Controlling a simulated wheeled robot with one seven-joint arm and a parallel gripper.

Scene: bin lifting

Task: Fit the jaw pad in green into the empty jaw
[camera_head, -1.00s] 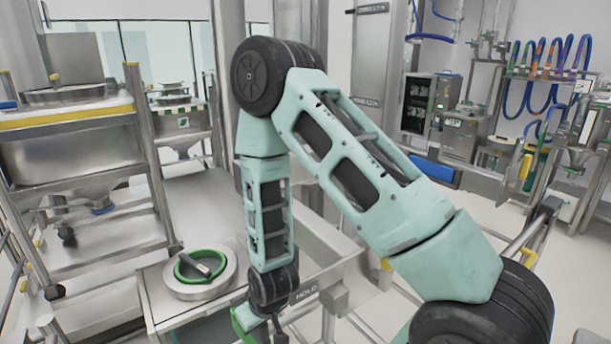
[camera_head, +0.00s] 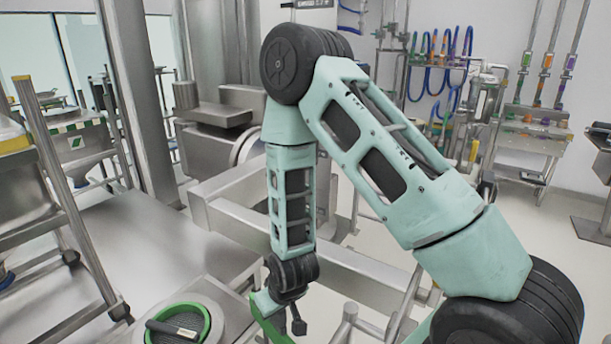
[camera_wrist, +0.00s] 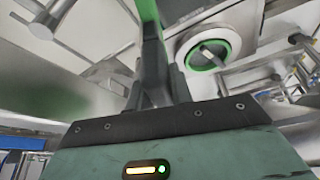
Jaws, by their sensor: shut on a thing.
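My gripper (camera_head: 284,314) hangs at the lower middle of the head view, below my bent arm. It is shut on a green piece, the green jaw pad (camera_head: 267,313). In the wrist view the pad (camera_wrist: 148,12) rises as a narrow green strip from between the dark fingers (camera_wrist: 154,72). Its far end is outside that view. The steel lifter arms (camera_head: 225,205) reach out behind and beside my forearm in the head view. I cannot tell which part is the empty jaw; my forearm and gripper hide some of the frame.
A round steel lid with a green ring (camera_head: 205,318) and a dark-gripped tool lies at the lower left; the ring also shows in the wrist view (camera_wrist: 233,42). A wheeled steel rack (camera_head: 75,200) stands left. Open floor (camera_head: 560,270) lies to the right.

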